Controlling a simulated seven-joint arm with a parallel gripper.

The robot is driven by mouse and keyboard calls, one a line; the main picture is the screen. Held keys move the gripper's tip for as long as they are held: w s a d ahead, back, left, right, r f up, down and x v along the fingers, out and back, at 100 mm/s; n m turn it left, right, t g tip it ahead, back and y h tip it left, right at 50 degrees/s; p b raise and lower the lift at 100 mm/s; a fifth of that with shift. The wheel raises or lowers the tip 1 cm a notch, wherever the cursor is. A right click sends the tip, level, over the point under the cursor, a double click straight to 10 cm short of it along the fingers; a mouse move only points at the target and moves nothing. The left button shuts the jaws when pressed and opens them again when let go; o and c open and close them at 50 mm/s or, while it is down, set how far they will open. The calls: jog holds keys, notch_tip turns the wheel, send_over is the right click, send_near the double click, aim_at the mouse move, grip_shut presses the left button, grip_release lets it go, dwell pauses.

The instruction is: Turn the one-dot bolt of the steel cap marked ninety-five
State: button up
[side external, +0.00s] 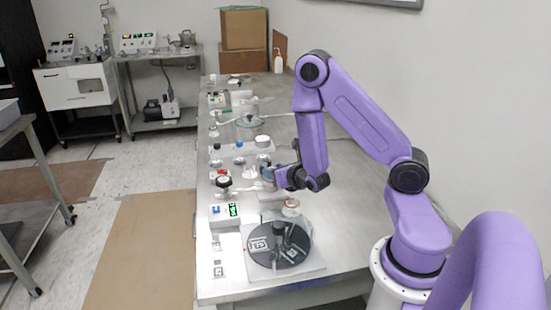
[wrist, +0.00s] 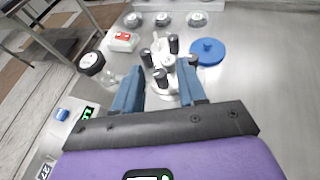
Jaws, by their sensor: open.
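My gripper (wrist: 160,68) is open, its two blue fingers apart, pointing down over the bench with nothing held between them. In the side view my gripper (side external: 275,177) hangs over the middle of the bench. Between and beyond the fingertips in the wrist view stands a pale metal fitting with several black knob-like bolts (wrist: 174,44); I cannot make out dots on them. The fingers hide part of the fitting.
A blue disc (wrist: 207,50) lies right of the fitting. A red-switched white box (wrist: 123,40) and a black round knob (wrist: 91,63) are at the left. A dark disc with markers (side external: 290,254) lies on a pale plate at the bench's near end. The bench's right side is clear.

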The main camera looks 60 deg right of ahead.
jog(key=shift+a+m, duration=0.1)
jog(key=shift+m, duration=0.2)
jog(key=shift+w+a+m+g+h, duration=0.15)
jog(key=shift+m+g+h, duration=0.9)
jog(key=shift+m+h, duration=0.25)
jog(key=shift+w+a+m+g+h, duration=0.1)
jog(key=shift+m+g+h, duration=0.95)
jog(key=shift+m+h, duration=0.25)
jog(key=m+g, duration=0.1)
jog(key=m+g+h, duration=0.1)
jog(key=m+g, duration=0.1)
jog(key=m+g+h, duration=0.1)
jog(key=g, duration=0.1)
jog(key=shift+w+a+m, duration=0.1)
jog(key=shift+w+m, duration=0.25)
jog(key=shift+m, duration=0.05)
jog(key=shift+a+m+g, duration=0.15)
jog(key=shift+m+g, duration=0.15)
jog(key=shift+g, duration=0.1)
jog(key=v, duration=1.6)
jog(key=w+d+r+m+g+y, duration=0.1)
jog(key=d+r+m+y, duration=0.4)
jog(key=d+m, duration=0.3)
jog(key=w+d+r+m+g+y, duration=0.1)
jog(key=d+r+m+y, duration=0.5)
jog(key=m, duration=0.9)
jog(key=shift+w+d+r+m+y, duration=0.25)
jog(key=shift+d+r+m+y, duration=0.1)
jog(key=shift+d+y, duration=0.75)
